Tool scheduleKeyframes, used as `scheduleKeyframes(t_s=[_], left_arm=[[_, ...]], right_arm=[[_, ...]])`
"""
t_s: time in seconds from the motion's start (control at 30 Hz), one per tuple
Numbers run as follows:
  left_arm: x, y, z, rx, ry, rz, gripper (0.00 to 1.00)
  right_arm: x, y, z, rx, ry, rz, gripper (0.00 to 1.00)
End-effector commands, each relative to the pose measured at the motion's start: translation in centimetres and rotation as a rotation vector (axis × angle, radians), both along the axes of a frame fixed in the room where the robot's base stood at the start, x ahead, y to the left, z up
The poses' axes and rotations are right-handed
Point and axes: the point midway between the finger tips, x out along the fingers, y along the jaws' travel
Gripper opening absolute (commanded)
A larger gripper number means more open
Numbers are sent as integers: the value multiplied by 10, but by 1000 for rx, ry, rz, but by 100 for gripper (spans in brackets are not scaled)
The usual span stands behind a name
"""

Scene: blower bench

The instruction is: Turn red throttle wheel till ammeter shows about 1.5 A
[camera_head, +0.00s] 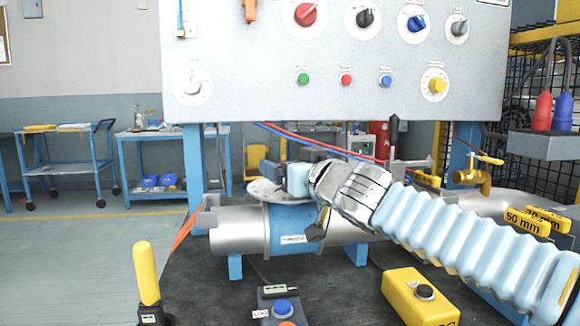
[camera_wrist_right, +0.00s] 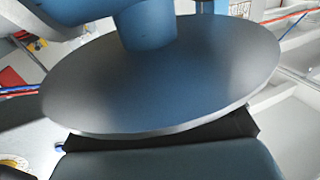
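No red throttle wheel can be made out for certain. A red rotary knob (camera_head: 305,14) sits at the top of the grey panel. My right gripper (camera_head: 312,215) is at the blue-banded metal pipe (camera_head: 238,232), beside a pale flat disc (camera_head: 264,193); the arm hides part of this area. In the right wrist view a large grey-blue disc (camera_wrist_right: 190,85) with a blue stem fills the picture close up. Whether the fingers touch or grip anything is hidden. No ammeter reading is legible. My left gripper is out of view.
The panel (camera_head: 250,95) carries several knobs and buttons. On the dark bench top stand a yellow-handled item (camera_head: 147,275), a box with a blue button (camera_head: 281,305) and a yellow box with a black button (camera_head: 420,297). A brass valve (camera_head: 472,177) is at right.

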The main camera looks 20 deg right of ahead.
Motion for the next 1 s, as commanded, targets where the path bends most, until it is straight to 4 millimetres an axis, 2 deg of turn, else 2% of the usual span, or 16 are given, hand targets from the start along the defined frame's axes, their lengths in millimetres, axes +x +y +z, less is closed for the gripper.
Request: scheduleKeyframes(t_s=[0.23, 0.37, 0.8, 1.0], left_arm=[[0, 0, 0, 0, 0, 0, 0], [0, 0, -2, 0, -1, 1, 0], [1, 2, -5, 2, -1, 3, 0], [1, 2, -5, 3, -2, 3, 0]], right_arm=[[-2, 0, 0, 0, 0, 0, 84], [-15, -2, 0, 3, -2, -1, 84], [-115, -8, 0, 2, -3, 0, 84], [-136, -9, 0, 0, -1, 0, 84]])
